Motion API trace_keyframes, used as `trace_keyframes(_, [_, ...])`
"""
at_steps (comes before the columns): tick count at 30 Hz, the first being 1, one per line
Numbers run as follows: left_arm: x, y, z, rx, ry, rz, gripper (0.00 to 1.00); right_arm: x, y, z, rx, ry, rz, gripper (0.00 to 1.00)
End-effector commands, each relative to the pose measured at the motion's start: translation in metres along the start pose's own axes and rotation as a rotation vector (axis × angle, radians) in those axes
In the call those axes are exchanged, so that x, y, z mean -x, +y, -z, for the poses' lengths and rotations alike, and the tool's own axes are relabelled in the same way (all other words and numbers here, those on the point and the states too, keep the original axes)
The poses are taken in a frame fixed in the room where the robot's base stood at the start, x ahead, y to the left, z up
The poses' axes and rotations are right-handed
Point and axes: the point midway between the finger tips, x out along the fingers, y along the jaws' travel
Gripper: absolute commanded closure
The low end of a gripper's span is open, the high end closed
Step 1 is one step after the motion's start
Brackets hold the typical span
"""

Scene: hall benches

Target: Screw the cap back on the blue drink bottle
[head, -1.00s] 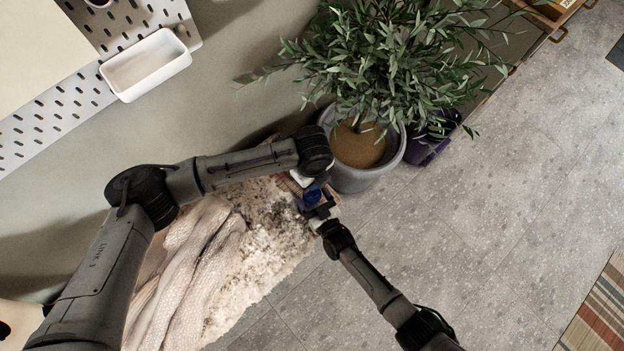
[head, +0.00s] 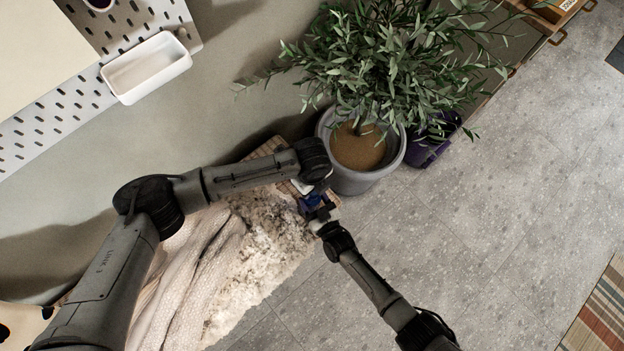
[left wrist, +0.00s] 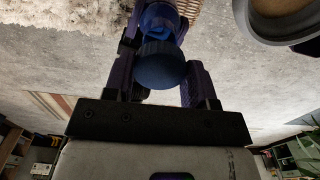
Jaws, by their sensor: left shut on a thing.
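My left gripper (left wrist: 162,78) is shut on a dark blue, ridged round cap (left wrist: 161,68), which sits between its two fingers. Just beyond the cap is the blue drink bottle (left wrist: 157,16), seen partly and from close by. I cannot tell whether the cap touches its neck. In the head view the blue bottle (head: 313,200) is small and mostly covered by my two hands. My left arm's wrist is above it. My right gripper (head: 322,212) is at the bottle from the lower right; its fingers are too small and hidden to read.
A grey pot (head: 335,178) with a leafy plant stands close beside the hands. A woven surface (head: 268,150) and a pale, rumpled blanket (head: 190,260) lie to the left. A white tray (head: 147,68) is on a pegboard at the upper left. Open grey floor (head: 480,250) lies right.

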Motion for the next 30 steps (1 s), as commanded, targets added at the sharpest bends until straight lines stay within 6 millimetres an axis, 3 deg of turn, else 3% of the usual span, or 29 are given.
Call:
trace_keyframes(5, [-0.013,0.000,0.000,0.000,0.000,0.000,0.70,0.000,0.000,0.000,0.000,-0.001,0.000,0.83])
trace_keyframes(22, [-0.015,0.000,0.000,-0.001,0.000,0.001,0.70,0.000,0.000,-0.001,0.000,-0.001,0.000,0.83])
trace_keyframes(30, [-0.025,0.000,0.001,-0.001,0.001,0.001,0.70,0.000,0.000,-0.001,0.000,-0.001,0.000,0.83])
